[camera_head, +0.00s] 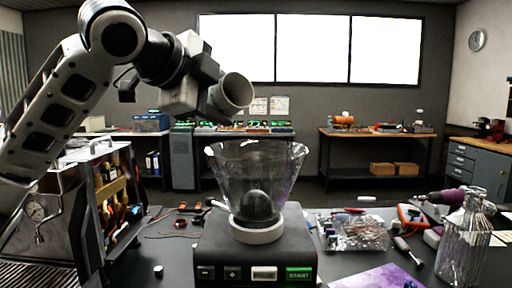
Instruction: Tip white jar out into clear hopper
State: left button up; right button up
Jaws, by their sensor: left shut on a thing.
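The white jar (236,91) is held by my left gripper (213,97), which is shut on it. The jar is tilted, with its open mouth turned toward the right and toward the camera. It hangs in the air above the left part of the clear hopper (230,170), apart from its rim. The hopper is a wide, see-through funnel with a dark dome at its bottom. It stands on a white ring on the black grinder base (254,255) with buttons. I see no contents falling from the jar. My right gripper is not in view.
Tools, a clear bag of parts (352,232) and a purple sheet (376,277) lie on the table to the right.

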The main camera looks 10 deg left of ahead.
aim_at(233, 108)
pick_arm(q)
jog(key=shift+r, duration=0.1)
jog(key=shift+s+d, duration=0.1)
jog(key=shift+s+d+m, duration=0.1)
jog(key=shift+d+m, duration=0.05)
jog(key=shift+m, duration=0.15)
jog(key=shift+s+d+f+m+t+y, duration=0.35)
jog(key=shift+s+d+m+t+y, duration=0.05)
jog(key=shift+d+t+y, duration=0.15)
dwell(0.4)
jog(key=shift+s+d+r+m+t, duration=0.1)
jog(key=shift+r+m+t, duration=0.25)
jog(key=shift+m, duration=0.25)
dwell(0.4)
jog(key=shift+s+d+f+m+t+y, duration=0.1)
jog(key=shift+d+f+m+t+y, duration=0.15)
jog(key=shift+f+m, duration=0.3)
dwell(0.6)
jog(key=shift+s+d+r+m+t, duration=0.3)
jog(key=shift+r+m+t, duration=0.15)
jog(key=shift+m+t, duration=0.35)
dwell(0.7)
jog(key=shift+s+d+r+m+t+y, duration=0.2)
jog(key=shift+d+m+t, duration=0.15)
jog(key=shift+m, duration=0.4)
jog(key=shift+s+d+r+m+t+y, duration=0.1)
jog(key=shift+s+d+r+m+t, duration=0.1)
jog(key=shift+m+t, duration=0.35)
dwell(1.6)
